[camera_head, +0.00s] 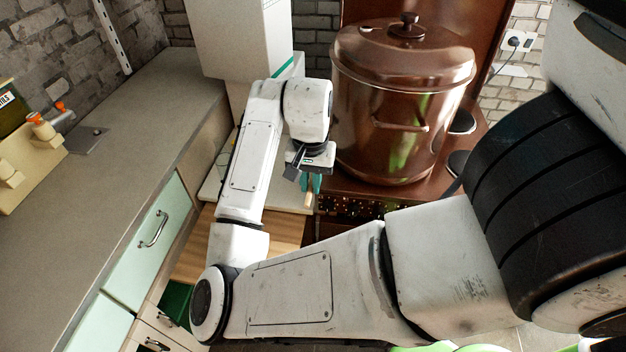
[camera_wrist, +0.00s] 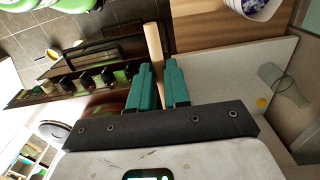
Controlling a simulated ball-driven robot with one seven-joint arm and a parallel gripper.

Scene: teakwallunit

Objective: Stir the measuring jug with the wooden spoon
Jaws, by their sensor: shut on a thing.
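My gripper (camera_head: 309,184) is in front of the big copper pot in the head view, with teal fingers pointing down. It is shut on the wooden spoon (camera_head: 309,200), whose pale stick-like end shows below the fingers. In the wrist view the spoon (camera_wrist: 153,48) sticks out from between the fingers of my gripper (camera_wrist: 160,88); its other end is hidden. A clear greenish glass vessel (camera_wrist: 283,84) is at the right of the wrist view, apart from the spoon. I cannot tell whether it is the measuring jug. No jug shows clearly in the head view.
A large lidded copper pot (camera_head: 400,95) stands on the brown stove. A pale slab (camera_wrist: 228,68) and wooden surface (camera_wrist: 192,32) lie beside the stove. A white-and-blue bowl (camera_wrist: 262,9) is at the wrist view's top edge. A grey worktop (camera_head: 110,165) runs along the left.

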